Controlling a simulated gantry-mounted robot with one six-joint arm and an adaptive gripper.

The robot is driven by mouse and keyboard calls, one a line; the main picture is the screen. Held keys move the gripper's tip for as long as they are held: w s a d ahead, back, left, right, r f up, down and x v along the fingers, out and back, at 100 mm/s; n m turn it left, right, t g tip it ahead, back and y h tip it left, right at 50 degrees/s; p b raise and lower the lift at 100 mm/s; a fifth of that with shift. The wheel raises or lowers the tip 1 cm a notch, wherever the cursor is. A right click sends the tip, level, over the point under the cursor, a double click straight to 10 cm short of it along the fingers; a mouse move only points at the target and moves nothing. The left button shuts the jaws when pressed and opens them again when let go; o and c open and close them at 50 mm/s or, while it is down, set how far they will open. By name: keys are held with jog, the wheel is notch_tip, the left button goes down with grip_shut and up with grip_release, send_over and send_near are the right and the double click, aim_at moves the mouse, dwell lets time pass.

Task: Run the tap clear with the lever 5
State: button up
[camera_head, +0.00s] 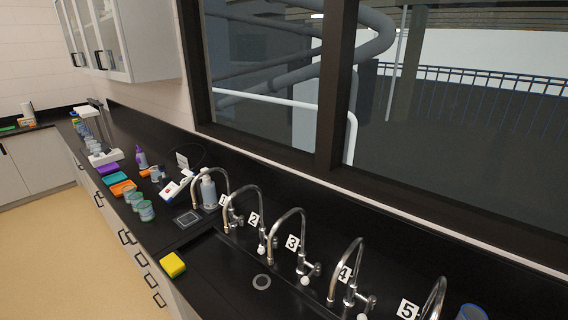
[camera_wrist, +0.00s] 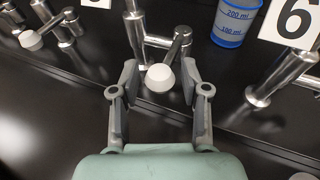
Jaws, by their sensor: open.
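In the wrist view my gripper (camera_wrist: 158,82) is open, one finger on each side of a white round knob (camera_wrist: 160,78). The knob is on the end of a short metal lever (camera_wrist: 180,45) on a chrome tap (camera_wrist: 135,28). A visible gap lies between the knob and each finger. This looks like tap 5, as the blue beaker and label 6 are to its right. In the head view the label 5 (camera_head: 408,309) and tap 5 (camera_head: 436,294) are at the bottom edge, cut off. My gripper is not visible there, and no water flow shows.
A blue beaker (camera_wrist: 236,22) stands right of the tap, beside label 6 (camera_wrist: 296,20) and another tap (camera_wrist: 285,75). Another knob (camera_wrist: 31,40) is at the left. In the head view taps 1 to 4 line the black bench, and a yellow sponge (camera_head: 172,264) lies at its front edge.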

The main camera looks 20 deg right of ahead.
jog(key=shift+s+d+b, duration=0.35)
jog(key=shift+s+d, duration=0.25)
jog(key=shift+d, duration=0.35)
jog(key=shift+s+d+b, duration=0.35)
jog(key=shift+s+d, duration=0.3)
jog(key=shift+d, duration=0.25)
jog(key=shift+s+d+b, duration=0.35)
jog(key=shift+s+d, duration=0.25)
jog(key=shift+d, duration=0.35)
jog(key=shift+a, duration=0.1)
dwell(1.4)
jog(key=w+a+p, duration=0.1)
jog(key=a, duration=0.1)
jog(key=w+a+p, duration=0.1)
jog(key=p, duration=0.1)
jog(key=w+a+p, duration=0.2)
jog(key=shift+a+r, duration=0.2)
jog(key=shift+a, duration=0.15)
jog(key=shift+a+f, duration=0.1)
jog(key=shift+f, duration=0.1)
jog(key=shift+s+d, duration=0.2)
jog(key=shift+d, duration=0.2)
